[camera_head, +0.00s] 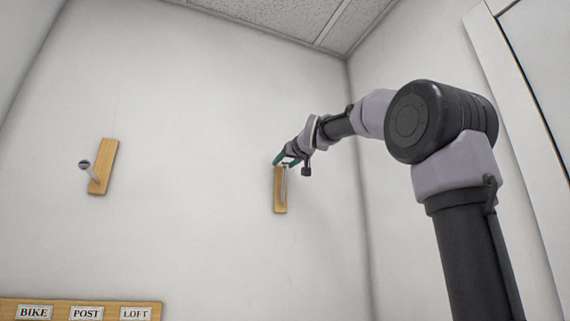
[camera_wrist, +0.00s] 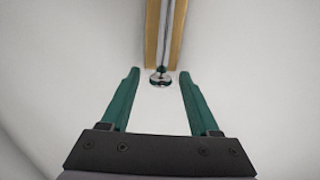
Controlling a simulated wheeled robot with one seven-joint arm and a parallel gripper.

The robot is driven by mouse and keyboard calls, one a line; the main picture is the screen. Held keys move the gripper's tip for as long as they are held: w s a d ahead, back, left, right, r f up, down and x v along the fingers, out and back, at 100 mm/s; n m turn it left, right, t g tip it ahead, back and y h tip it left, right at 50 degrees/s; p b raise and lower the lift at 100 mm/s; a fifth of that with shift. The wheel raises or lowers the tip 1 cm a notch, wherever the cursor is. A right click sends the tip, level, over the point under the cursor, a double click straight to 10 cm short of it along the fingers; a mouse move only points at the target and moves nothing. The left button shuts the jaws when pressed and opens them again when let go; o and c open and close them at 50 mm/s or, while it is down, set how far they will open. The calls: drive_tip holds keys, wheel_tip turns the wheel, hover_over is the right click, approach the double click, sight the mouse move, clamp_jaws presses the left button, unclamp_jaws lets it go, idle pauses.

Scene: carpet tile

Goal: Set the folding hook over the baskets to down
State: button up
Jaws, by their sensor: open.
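Two wooden plates with metal folding hooks are on the white wall. The right hook (camera_head: 284,184) lies close along its wooden plate (camera_head: 279,203), and my gripper (camera_head: 281,163) is at its upper end. In the wrist view this hook (camera_wrist: 159,78) shows as a metal rod with a round knob, lying over its wooden plate (camera_wrist: 151,30). My gripper (camera_wrist: 157,82) is open, with one green finger on each side of the knob and a gap on both sides. The left hook (camera_head: 88,168) sticks out from its plate (camera_head: 104,163). No baskets are in view.
A wooden board (camera_head: 101,303) with labels BIKE, POST and LOFT is at the lower left. A room corner and a door frame (camera_head: 515,90) stand to the right. The wall between the two hooks is bare.

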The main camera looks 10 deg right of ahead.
drive_tip(key=shift+w, duration=0.15)
drive_tip(key=shift+c, duration=0.4)
clamp_jaws()
idle(1.0)
